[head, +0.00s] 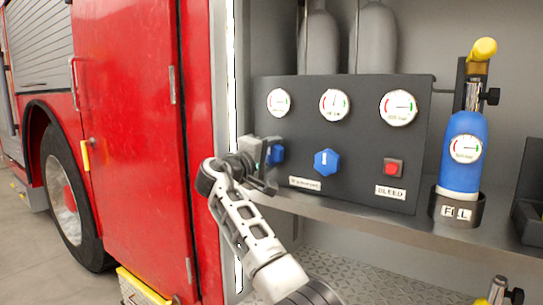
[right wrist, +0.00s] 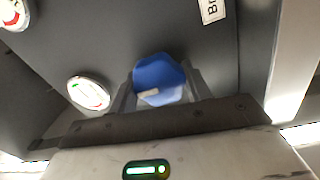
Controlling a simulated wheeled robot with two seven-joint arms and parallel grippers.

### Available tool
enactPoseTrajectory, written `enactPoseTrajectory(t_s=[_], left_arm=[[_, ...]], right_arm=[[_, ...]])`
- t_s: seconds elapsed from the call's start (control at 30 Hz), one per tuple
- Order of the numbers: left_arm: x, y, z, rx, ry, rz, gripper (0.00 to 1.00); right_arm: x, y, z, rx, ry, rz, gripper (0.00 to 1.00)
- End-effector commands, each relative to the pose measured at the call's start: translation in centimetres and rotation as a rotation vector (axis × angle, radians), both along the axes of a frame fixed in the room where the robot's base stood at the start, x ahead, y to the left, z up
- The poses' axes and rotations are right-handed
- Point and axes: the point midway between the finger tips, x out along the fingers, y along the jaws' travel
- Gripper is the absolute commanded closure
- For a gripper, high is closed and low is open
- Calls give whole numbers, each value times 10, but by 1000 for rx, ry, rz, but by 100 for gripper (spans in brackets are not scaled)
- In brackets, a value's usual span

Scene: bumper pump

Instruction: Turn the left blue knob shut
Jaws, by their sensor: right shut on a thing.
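The left blue knob (head: 276,154) is on the lower left of the dark grey control panel (head: 350,120). My right gripper (head: 268,156) is at this knob and partly hides it in the head view. In the right wrist view the blue knob (right wrist: 159,80) sits between the two fingers of my right gripper (right wrist: 158,90), which is shut on it. A white mark shows on the knob's near side. A second blue knob (head: 327,162) with a white mark is at the panel's lower middle, apart from the gripper. My left gripper is not in view.
Three round gauges (head: 334,104) line the panel's top. A red button (head: 392,168) is above the BLEED label. A blue cylinder (head: 461,150) stands in a dark holder on the shelf at the right.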

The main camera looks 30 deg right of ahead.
Motion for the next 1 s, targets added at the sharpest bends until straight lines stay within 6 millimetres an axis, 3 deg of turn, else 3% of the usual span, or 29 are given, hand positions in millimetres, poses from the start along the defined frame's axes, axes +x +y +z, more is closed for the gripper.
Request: enactPoseTrajectory(t_s=[0.2, 0.23, 0.3, 0.67, 0.83, 1.0], left_arm=[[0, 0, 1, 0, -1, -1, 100], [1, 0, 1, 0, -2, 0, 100], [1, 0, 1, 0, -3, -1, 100], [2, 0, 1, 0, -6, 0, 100], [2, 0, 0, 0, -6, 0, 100], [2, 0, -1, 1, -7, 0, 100]], right_arm=[[0, 1, -1, 5, -1, 2, 74], [0, 1, -1, 5, -1, 2, 46], [0, 1, -1, 4, -2, 2, 30], [-1, 5, -1, 1, -1, 1, 30], [-10, 29, -3, 3, -2, 6, 30], [-25, 68, -5, 2, -1, 7, 30]])
